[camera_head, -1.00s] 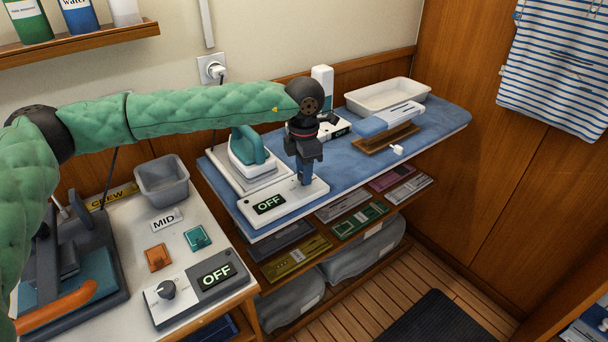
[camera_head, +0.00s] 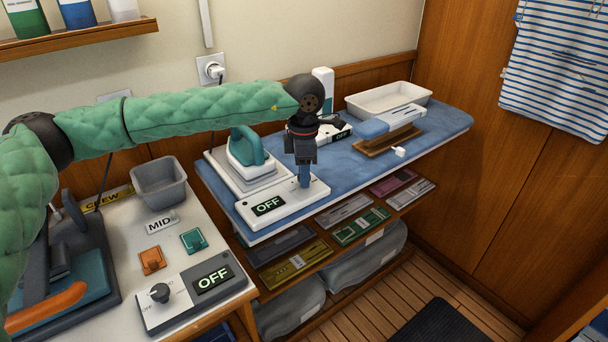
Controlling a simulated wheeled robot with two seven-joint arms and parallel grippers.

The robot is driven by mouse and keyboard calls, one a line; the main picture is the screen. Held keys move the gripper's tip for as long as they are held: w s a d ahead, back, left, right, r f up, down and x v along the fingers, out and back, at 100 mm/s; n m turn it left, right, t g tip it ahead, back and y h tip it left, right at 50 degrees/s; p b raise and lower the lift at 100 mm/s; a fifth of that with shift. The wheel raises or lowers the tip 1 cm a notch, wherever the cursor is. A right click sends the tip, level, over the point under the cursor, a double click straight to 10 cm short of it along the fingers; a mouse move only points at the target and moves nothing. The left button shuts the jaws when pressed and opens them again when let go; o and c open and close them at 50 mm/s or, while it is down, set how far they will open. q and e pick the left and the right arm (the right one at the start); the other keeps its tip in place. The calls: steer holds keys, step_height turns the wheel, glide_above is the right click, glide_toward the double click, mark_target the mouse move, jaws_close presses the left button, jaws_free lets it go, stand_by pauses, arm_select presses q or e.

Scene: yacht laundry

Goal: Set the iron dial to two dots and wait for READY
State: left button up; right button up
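The teal and white iron (camera_head: 246,148) rests on its stand on the blue ironing board (camera_head: 440,118). In front of it lies a white control panel (camera_head: 240,215) whose display (camera_head: 268,206) reads OFF. My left gripper (camera_head: 304,182) points straight down at the panel's right part, its blue fingertips at or just above the surface. The fingers hide the dial, so its setting cannot be seen. I cannot tell whether the fingers are shut on it. My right gripper is not in view.
On the counter at lower left, a second panel (camera_head: 170,319) with a dark knob (camera_head: 159,292) also reads OFF. A press (camera_head: 90,285), a grey bin (camera_head: 159,182) and a MID label (camera_head: 163,223) are nearby. A white tray (camera_head: 388,99) and a sleeve board (camera_head: 388,128) stand farther right.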

arm_select(q)
steer(key=shift+r, duration=0.1)
steer(key=shift+r, duration=2.45)
steer(key=shift+p, duration=0.35)
